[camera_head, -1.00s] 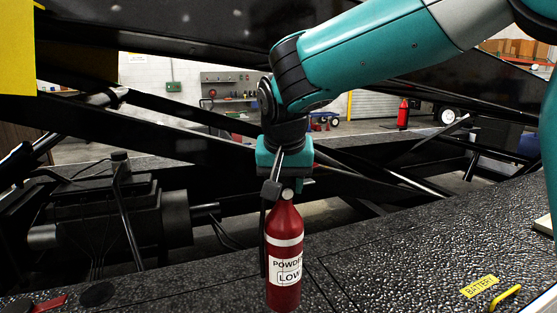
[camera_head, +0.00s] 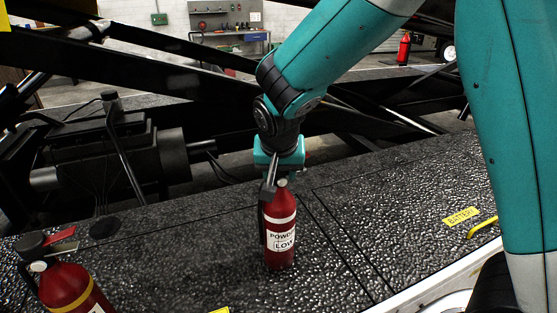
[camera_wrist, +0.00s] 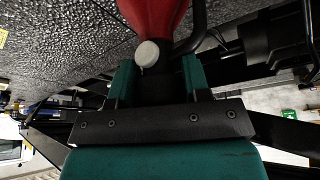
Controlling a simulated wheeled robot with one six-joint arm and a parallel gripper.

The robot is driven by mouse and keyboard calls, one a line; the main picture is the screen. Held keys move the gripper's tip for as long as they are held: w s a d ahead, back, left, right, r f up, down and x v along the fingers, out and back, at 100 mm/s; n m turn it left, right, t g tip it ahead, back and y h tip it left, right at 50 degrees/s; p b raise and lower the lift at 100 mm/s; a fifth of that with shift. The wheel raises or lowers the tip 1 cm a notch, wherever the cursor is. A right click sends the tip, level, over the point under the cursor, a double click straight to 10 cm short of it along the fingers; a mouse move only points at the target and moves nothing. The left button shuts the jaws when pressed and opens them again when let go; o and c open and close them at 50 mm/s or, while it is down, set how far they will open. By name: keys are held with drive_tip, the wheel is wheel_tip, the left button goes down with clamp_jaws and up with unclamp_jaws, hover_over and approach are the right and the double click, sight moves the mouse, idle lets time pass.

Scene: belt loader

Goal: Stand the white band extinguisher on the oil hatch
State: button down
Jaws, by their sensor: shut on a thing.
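The white band extinguisher (camera_head: 281,250) is red, upright, with a white band and a label reading "POWDER LOW". My gripper (camera_head: 279,178) is shut on its valve at the top. In the wrist view, my gripper (camera_wrist: 153,82) has a finger on each side of the valve, below the red body (camera_wrist: 155,14). The extinguisher's base appears over the black textured deck (camera_head: 225,255), near panel seams; I cannot tell whether it touches. No hatch label reading oil shows. A yellow label (camera_head: 219,310) is cut off at the bottom edge, its text unreadable.
A red extinguisher with a yellow band (camera_head: 66,292) stands at the lower left. A yellow BATTERY label (camera_head: 462,216) and yellow handle (camera_head: 484,228) are on the deck at right. Black beams cross behind. Another red extinguisher (camera_head: 404,49) stands far back.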

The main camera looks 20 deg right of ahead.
drive_tip(key=c, duration=0.6)
unclamp_jaws()
drive_tip(key=shift+f, duration=0.1)
drive_tip(key=shift+r, duration=0.45)
drive_tip(key=b+v, duration=0.1)
drive_tip(key=v, duration=1)
drive_tip(key=s+a+f+n+g+y, duration=0.1)
drive_tip(key=s+n+y, duration=0.1)
drive_tip(key=s+n, duration=0.2)
drive_tip(key=s+a+f+n+g+y, duration=0.1)
drive_tip(key=s+n, duration=0.3)
drive_tip(key=s, duration=0.6)
drive_tip(key=s+a+f+n+g+y, duration=0.1)
drive_tip(key=s+a+n+g+y, duration=0.1)
drive_tip(key=s, duration=0.5)
drive_tip(key=shift+s+f+n+y, duration=0.15)
drive_tip(key=shift+n+y, duration=0.1)
drive_tip(key=shift+n, duration=0.2)
drive_tip(key=shift+s+r+n+y, duration=0.15)
drive_tip(key=shift+n+y, duration=0.1)
drive_tip(key=shift+n, duration=0.2)
drive_tip(key=shift+f, duration=0.1)
